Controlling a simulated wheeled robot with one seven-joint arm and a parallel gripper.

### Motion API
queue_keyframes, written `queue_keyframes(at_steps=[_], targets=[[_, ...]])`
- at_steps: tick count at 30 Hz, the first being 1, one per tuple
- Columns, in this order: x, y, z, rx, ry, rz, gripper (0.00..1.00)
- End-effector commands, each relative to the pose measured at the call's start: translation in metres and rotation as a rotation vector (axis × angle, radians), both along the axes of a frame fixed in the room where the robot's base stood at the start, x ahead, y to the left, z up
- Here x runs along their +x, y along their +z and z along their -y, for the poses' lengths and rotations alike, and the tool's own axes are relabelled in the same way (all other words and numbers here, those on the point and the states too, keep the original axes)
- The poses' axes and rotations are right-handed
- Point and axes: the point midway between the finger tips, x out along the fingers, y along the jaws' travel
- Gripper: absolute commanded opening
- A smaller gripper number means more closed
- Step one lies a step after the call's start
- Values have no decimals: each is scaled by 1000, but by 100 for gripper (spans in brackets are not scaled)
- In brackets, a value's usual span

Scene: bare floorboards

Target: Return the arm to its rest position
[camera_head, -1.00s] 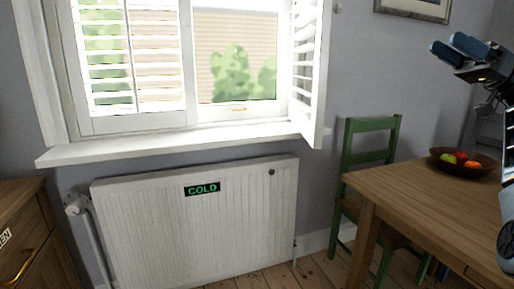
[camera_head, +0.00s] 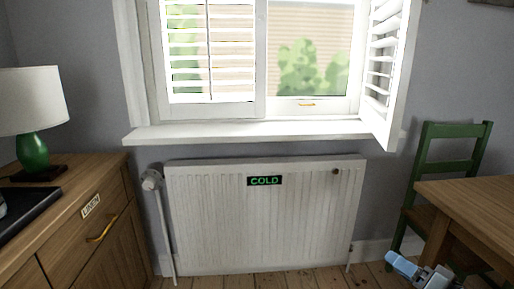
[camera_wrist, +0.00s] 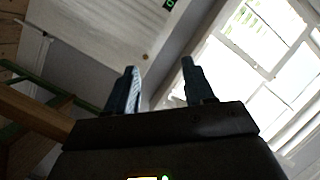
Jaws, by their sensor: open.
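My gripper (camera_wrist: 160,72) shows in the wrist view with its two dark blue fingers apart and nothing between them. In the head view, the blue and grey end of my arm (camera_head: 418,271) is low at the bottom right, in front of the floorboards and close to the table's near side. The rest of my arm is outside the head view.
A wooden table (camera_head: 470,205) and a green chair (camera_head: 450,165) stand at the right. A white radiator (camera_head: 262,222) marked COLD is under the window sill (camera_head: 250,132). A wooden cabinet (camera_head: 85,235) at the left bears a green lamp (camera_head: 32,152).

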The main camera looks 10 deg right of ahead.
Motion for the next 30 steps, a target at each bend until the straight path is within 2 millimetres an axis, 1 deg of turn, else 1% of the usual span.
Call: queue_keyframes(at_steps=[1,3,5,6,8,10,14,15,17,18,22,24,26,27,30], targets=[[-16,-21,-16,-14,-20,-39,53],[-37,-44,-32,-46,-54,-83,53],[-57,-61,-46,-75,-80,-118,53],[-71,-71,-55,-98,-95,-138,53],[-92,-83,-67,-133,-118,-166,53],[-118,-94,-80,-178,-140,-192,53],[-168,-104,-101,-268,-172,-227,53],[-183,-105,-107,-298,-179,-234,53],[-206,-104,-115,-343,-186,-240,53],[-221,-102,-120,-374,-189,-241,53],[-268,-89,-135,-474,-190,-234,53],[-292,-77,-142,-529,-185,-221,53],[-311,-65,-147,-575,-176,-207,53],[-324,-57,-151,-604,-167,-195,53],[-350,-33,-159,-671,-145,-159,53]])
